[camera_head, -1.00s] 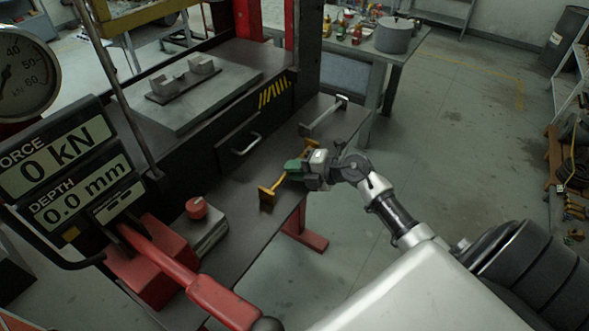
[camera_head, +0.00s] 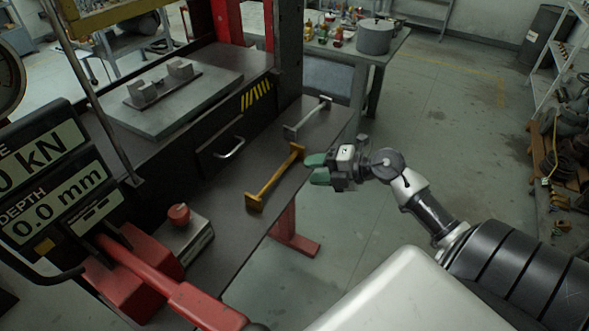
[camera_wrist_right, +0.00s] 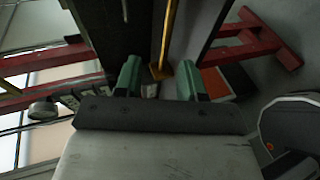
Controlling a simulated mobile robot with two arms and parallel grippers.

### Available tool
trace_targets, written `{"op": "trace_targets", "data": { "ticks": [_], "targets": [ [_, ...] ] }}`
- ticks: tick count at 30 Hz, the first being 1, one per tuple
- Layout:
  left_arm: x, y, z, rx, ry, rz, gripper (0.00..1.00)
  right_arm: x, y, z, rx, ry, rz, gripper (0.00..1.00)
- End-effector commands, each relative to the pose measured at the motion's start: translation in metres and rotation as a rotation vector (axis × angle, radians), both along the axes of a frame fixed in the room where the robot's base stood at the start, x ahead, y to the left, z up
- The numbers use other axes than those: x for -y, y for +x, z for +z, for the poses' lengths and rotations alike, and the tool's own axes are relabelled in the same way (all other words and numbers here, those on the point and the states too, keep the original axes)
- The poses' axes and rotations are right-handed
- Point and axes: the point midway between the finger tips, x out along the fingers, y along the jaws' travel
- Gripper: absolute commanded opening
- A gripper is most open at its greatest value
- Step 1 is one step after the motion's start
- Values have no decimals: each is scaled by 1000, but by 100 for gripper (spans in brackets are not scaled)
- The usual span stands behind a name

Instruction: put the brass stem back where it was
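The brass stem (camera_head: 276,178) is a thin yellow rod with wider ends. It lies on the dark bench top (camera_head: 235,208), slanting along its front part. In the right wrist view the stem (camera_wrist_right: 167,40) shows as a rod beyond my fingers, with a flat end. My right gripper (camera_head: 314,168) has green fingertips and is off the bench's front edge, to the right of the stem and apart from it. In the wrist view my right gripper (camera_wrist_right: 158,80) is open, with nothing between its fingers. My left gripper is not in view.
A grey rod with end pieces (camera_head: 308,118) lies behind the stem. A drawer handle (camera_head: 231,148), a red-knobbed box (camera_head: 180,215) and a red lever (camera_head: 150,268) are to the left. Red press columns (camera_head: 228,30) stand behind. Floor (camera_head: 440,130) to the right is clear.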

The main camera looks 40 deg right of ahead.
Motion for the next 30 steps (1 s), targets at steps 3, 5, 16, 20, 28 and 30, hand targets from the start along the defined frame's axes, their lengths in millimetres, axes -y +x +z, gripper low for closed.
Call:
{"op": "trace_targets", "data": {
  "ticks": [3,5,16,20,28,30],
  "targets": [
    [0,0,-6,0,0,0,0,9,-13,4,0,-2,-1,40],
    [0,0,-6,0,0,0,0,12,-16,7,2,-1,0,40],
    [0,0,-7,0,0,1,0,17,-19,2,-1,40,-21,40],
    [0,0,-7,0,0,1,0,27,-14,-47,-31,234,-145,40],
    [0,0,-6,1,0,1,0,28,-69,-287,-336,695,-802,40],
    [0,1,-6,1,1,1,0,11,-104,-347,-462,729,-964,40]
  ]
}}
